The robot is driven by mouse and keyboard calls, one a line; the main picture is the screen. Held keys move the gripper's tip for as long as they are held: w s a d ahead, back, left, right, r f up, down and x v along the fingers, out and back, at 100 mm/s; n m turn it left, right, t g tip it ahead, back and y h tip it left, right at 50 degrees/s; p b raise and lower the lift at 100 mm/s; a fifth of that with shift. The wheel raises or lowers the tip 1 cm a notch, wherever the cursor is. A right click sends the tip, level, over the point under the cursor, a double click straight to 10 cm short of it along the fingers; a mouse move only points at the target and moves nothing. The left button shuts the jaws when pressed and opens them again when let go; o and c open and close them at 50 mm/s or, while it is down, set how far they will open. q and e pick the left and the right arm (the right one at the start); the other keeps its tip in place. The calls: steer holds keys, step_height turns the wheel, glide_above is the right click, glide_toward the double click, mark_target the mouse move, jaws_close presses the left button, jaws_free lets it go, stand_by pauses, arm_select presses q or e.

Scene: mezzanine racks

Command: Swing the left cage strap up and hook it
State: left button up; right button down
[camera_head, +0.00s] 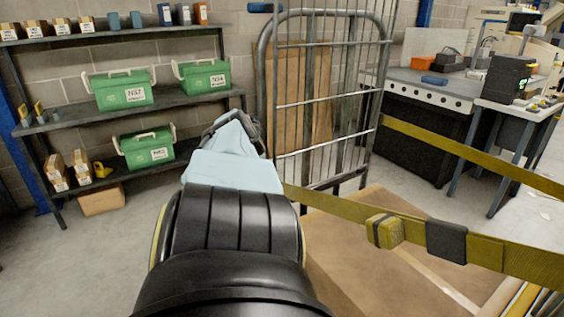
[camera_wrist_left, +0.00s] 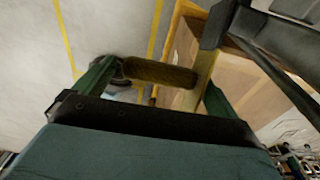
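The olive-yellow strap (camera_head: 335,205) runs from the right edge across the head view, with a dark buckle (camera_head: 446,240) and a yellow block (camera_head: 385,232) on it. Its left end goes out of sight behind my left arm. My left gripper's pale blue body (camera_head: 232,168) is by the cage's lower left; its fingers are hidden there. In the left wrist view, my left gripper (camera_wrist_left: 165,88) has its green fingers wide apart. An olive padded piece (camera_wrist_left: 160,72) spans the gap beside the strap (camera_wrist_left: 204,72); I cannot tell if it is gripped. My right gripper is not in view.
The grey tube cage (camera_head: 265,85) stands beyond my arm, with a large cardboard box (camera_head: 350,245) in front. Another yellow strap (camera_head: 470,152) crosses at right. A shelf (camera_head: 130,112) with green boxes is at left, and a workbench (camera_head: 430,85) at right. The floor at lower left is clear.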

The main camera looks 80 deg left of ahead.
arm_select(q)
steer(key=shift+d+r, duration=0.1)
steer(key=shift+r, duration=0.2)
steer(key=r+p, duration=0.3)
steer(key=r, duration=0.1)
steer(key=shift+a+r, duration=0.1)
steer(key=shift+a, duration=0.15)
step_height(320, 180, up, 8)
steer(key=p, duration=0.4)
steer(key=shift+s+a+r, duration=0.15)
steer(key=shift+a+r, duration=0.1)
steer(key=shift+a, duration=0.15)
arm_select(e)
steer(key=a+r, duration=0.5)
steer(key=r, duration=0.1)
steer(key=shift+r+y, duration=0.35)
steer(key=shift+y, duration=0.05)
